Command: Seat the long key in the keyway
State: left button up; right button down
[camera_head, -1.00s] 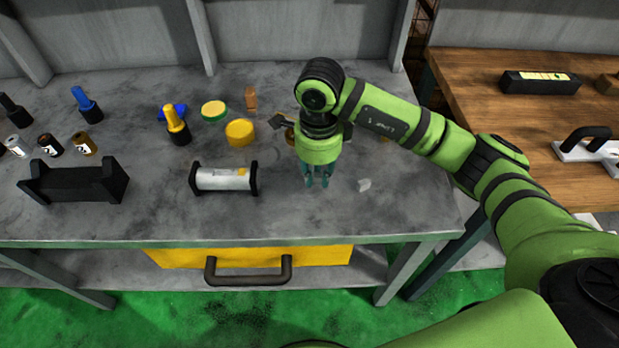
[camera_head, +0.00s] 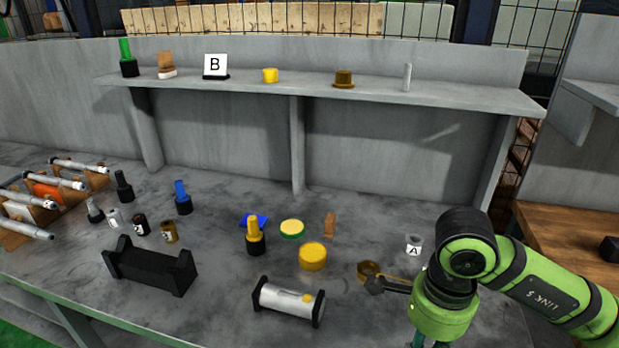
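A silver shaft (camera_head: 280,299) lies across a black two-ended stand (camera_head: 319,309) near the bench's front edge. A small yellow-gold patch (camera_head: 307,298) shows on the shaft near its right end; I cannot tell whether it is a key or the keyway. No long key can be clearly made out. My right gripper (camera_head: 428,342) points down at the bottom edge, to the right of the shaft and apart from it. Its fingertips are cut off by the frame, so its opening and anything in it are hidden. My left gripper is not in view.
An empty black cradle (camera_head: 150,268) stands left of the shaft. Yellow and green-rimmed discs (camera_head: 313,256), a yellow-topped holder (camera_head: 255,238) and a wrench-like tool (camera_head: 385,285) lie behind. A shelf (camera_head: 330,92) with a B sign (camera_head: 215,66) runs along the back.

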aim_at(307, 304)
jog(key=i+j+z, duration=0.1)
jog(key=j+z, duration=0.45)
jog(key=z, duration=0.15)
jog(key=j+z, duration=0.35)
jog(key=k+j+z, duration=0.15)
jog(key=j, duration=1.4)
jog(key=i+j, duration=0.05)
